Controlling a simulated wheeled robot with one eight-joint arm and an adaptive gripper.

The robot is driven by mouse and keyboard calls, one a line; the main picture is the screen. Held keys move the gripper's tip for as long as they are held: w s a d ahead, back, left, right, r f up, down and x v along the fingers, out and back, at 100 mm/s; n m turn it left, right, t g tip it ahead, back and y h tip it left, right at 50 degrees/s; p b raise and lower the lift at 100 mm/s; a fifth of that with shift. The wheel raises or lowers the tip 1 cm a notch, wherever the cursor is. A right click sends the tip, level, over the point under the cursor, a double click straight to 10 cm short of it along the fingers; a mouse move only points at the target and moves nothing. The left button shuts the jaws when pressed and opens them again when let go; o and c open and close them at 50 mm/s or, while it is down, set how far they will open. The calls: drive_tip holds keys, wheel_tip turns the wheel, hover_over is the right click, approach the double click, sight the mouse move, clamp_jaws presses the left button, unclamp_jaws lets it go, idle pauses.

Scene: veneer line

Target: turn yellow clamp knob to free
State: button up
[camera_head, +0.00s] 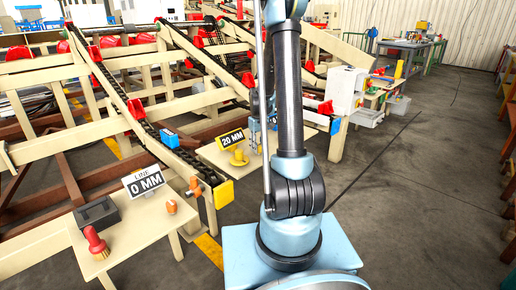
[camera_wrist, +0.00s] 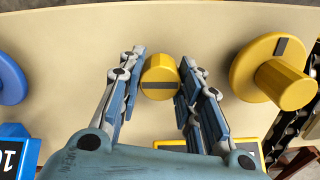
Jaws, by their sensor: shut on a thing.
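A yellow knob (camera_wrist: 160,70) with a dark stripe across its face sits on the beige board (camera_wrist: 120,18) in the wrist view. My gripper (camera_wrist: 160,88) has one finger on each side of it and is shut on it. A second yellow knob (camera_wrist: 284,84), on a wide round yellow base with a dark mark, stands to the right, apart from the fingers. In the head view a yellow knob (camera_head: 238,158) stands by the 20 MM sign (camera_head: 232,139). My gripper (camera_head: 262,132) shows there only partly, behind my arm, and its grasp is hidden.
A blue round part (camera_wrist: 9,80) and a blue sign (camera_wrist: 17,150) lie left of my gripper in the wrist view. Chain rails (camera_head: 150,125) and the 0 MM stand (camera_head: 143,181) are on the left in the head view. The floor at right (camera_head: 420,190) is clear.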

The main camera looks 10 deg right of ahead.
idle(0.4)
drive_tip(key=o, duration=1)
drive_tip(key=shift+o, duration=0.2)
wheel_tip(320, 180, up, 12)
